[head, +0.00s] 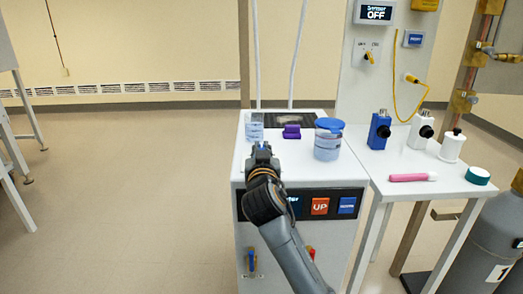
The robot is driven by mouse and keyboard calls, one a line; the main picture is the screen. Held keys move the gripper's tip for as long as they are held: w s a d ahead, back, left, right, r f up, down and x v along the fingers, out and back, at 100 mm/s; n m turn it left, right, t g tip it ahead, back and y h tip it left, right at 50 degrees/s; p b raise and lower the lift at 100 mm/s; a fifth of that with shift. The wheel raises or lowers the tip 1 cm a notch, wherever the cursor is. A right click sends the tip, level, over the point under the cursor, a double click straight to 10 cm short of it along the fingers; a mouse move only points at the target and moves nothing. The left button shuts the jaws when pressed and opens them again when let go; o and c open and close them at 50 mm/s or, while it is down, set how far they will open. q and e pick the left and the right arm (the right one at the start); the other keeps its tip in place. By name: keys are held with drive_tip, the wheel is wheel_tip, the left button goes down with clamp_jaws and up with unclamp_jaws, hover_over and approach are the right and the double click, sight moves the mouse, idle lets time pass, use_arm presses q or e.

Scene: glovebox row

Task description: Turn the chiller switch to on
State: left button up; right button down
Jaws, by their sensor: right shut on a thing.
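The white cabinet (295,176) stands in the middle, with a dark front panel holding an orange UP button (320,206) and a blue button (347,205). A small blue-handled lever (250,260) sits low on its front; a red handle (311,253) is partly behind my arm. A yellow-and-dark rotary switch (369,57) is on the wall panel under a display (374,12) reading OFF. I cannot tell which control is the chiller switch. My right gripper (262,148) is at the cabinet's top, shut on a small bluish thing, mostly hidden. My left gripper is out of view.
A stack of clear dishes (254,128), a purple block (291,131) and a blue-lidded tub (328,141) are on the cabinet top. The side table (400,165) holds bottles and a pink tube (412,177).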

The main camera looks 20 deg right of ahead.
drive_tip(key=c, duration=1.4)
unclamp_jaws()
drive_tip(key=v, duration=1.2)
